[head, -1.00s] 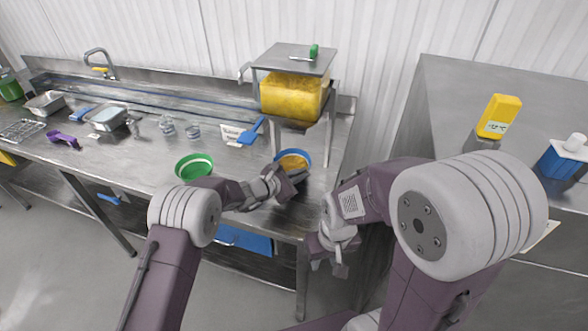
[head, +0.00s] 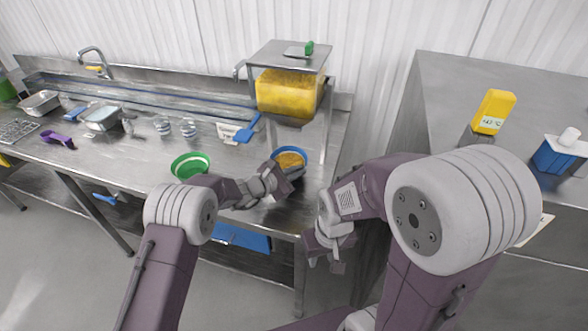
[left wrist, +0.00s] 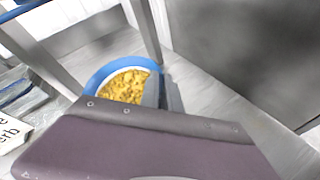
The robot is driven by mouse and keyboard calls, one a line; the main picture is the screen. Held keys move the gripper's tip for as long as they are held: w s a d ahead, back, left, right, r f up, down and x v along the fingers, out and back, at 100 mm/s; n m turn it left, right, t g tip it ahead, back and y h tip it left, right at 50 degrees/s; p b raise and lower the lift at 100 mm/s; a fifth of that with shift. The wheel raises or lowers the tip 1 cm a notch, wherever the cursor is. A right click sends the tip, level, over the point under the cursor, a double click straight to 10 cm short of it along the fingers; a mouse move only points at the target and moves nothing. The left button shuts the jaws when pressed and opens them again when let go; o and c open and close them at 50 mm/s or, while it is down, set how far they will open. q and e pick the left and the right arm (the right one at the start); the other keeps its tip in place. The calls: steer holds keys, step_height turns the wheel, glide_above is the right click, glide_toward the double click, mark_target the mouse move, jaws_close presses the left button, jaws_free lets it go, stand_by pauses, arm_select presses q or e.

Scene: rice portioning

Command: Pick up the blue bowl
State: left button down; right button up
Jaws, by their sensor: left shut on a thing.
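The blue bowl (head: 302,152) holds yellow-orange food and is near the table's right end, below the dispenser. It also shows in the left wrist view (left wrist: 97,78), with its blue rim and pale inner wall. My left gripper (head: 288,170) is at the bowl's near right side, shut on its rim. In the left wrist view, a grey finger (left wrist: 163,92) is against the right side of the rim, and my purple wrist link covers the bowl's near side. I cannot tell whether the bowl is clear of the table. My right gripper (head: 335,256) is low, off the table's right front corner; its fingers are unclear.
The dispenser (head: 290,92) with yellow contents stands on metal legs behind the bowl. A green bowl (head: 178,168) is to the left. A blue scoop (head: 246,130) leans by a label card (head: 227,133). A taller steel counter (head: 450,95) is at the right.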

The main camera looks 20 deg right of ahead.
arm_select(q)
steer(key=s+d+r+b, duration=0.4)
steer(key=s+d+r, duration=0.1)
steer(key=s+r, duration=0.5)
steer(key=shift+s+r, duration=0.25)
steer(key=shift+r, duration=0.25)
